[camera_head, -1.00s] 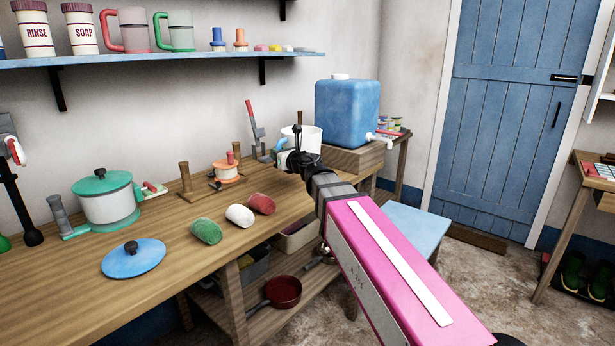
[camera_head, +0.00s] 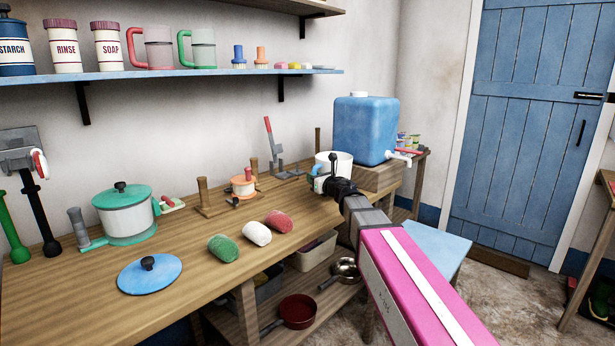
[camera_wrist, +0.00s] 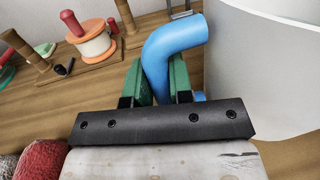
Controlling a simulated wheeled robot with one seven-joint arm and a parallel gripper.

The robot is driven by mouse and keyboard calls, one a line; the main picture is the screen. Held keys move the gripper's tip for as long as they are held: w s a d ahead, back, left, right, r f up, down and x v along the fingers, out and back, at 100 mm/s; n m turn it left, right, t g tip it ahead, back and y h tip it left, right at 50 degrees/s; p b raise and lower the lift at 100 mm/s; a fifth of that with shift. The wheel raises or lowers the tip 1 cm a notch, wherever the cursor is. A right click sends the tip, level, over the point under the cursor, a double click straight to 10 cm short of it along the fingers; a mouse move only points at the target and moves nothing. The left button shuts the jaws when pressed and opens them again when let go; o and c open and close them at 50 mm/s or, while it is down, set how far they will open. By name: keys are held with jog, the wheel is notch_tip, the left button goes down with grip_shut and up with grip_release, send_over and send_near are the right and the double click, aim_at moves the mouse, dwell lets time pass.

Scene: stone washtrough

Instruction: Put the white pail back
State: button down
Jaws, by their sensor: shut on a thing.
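The white pail (camera_head: 341,162) is at the far right end of the wooden bench, in front of the blue tank. Its white wall (camera_wrist: 270,70) fills the right side of the wrist view. My gripper (camera_head: 324,182) is at the pail's near left side. In the wrist view the green finger pads (camera_wrist: 158,82) are shut on the pail's curved blue handle (camera_wrist: 172,48). The pail looks upright. I cannot tell whether its base touches the bench, since my wrist hides its lower part.
The blue tank (camera_head: 364,128) with a white tap stands on a wooden block behind the pail. A grey stand with a red lever (camera_head: 283,150) is left of it. Red, white and green rolls (camera_head: 256,233) lie nearer. A blue shelf (camera_head: 200,73) runs above.

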jog(key=shift+w+d+f, duration=0.15)
jog(key=shift+f, duration=2.05)
jog(key=c, duration=1)
grip_release()
